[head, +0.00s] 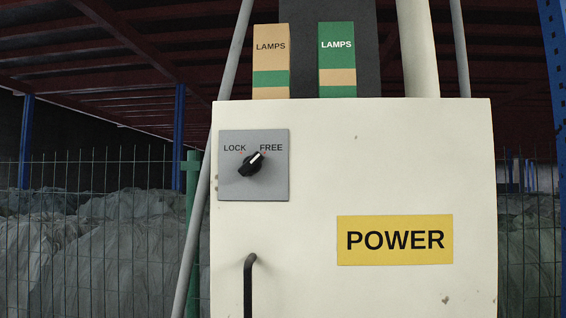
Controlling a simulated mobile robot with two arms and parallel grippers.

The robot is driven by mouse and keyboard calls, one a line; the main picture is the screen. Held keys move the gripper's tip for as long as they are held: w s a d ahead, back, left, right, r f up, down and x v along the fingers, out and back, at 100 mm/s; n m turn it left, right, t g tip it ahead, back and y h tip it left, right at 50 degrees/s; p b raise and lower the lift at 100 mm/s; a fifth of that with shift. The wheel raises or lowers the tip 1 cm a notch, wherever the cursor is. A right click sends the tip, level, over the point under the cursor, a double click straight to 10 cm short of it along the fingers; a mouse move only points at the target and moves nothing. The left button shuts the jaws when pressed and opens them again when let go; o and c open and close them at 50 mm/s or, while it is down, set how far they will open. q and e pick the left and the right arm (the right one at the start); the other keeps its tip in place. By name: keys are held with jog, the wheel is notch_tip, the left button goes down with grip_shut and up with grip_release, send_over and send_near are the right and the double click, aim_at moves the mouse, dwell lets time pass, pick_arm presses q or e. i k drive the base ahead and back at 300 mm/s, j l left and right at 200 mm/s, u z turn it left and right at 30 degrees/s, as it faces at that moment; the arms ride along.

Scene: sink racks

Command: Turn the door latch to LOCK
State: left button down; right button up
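The door latch (250,165) is a black rotary knob with a white pointer mark, on a grey square plate (270,188) at the upper left of a cream cabinet door. The plate reads LOCK on the left and FREE on the right. The knob's white mark points up and right, toward FREE. A black bar handle (249,285) is on the door below the plate. Neither of my grippers is in view, and nothing touches the knob.
A yellow POWER sign (395,240) is on the cabinet (350,180). Two LAMPS boxes (271,62) (337,60) stand on top. Grey pipes (212,160) run beside and behind it. A wire fence (90,230) with wrapped heaps lies behind. The space before the knob looks clear.

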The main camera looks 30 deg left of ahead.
aim_at(252, 164)
jog(key=j+z, duration=0.15)
jog(key=i+j+z, duration=0.15)
jog(key=j, duration=0.2)
jog(key=k+j+z, duration=0.5)
jog(key=k+j, duration=0.05)
jog(key=j, duration=0.1)
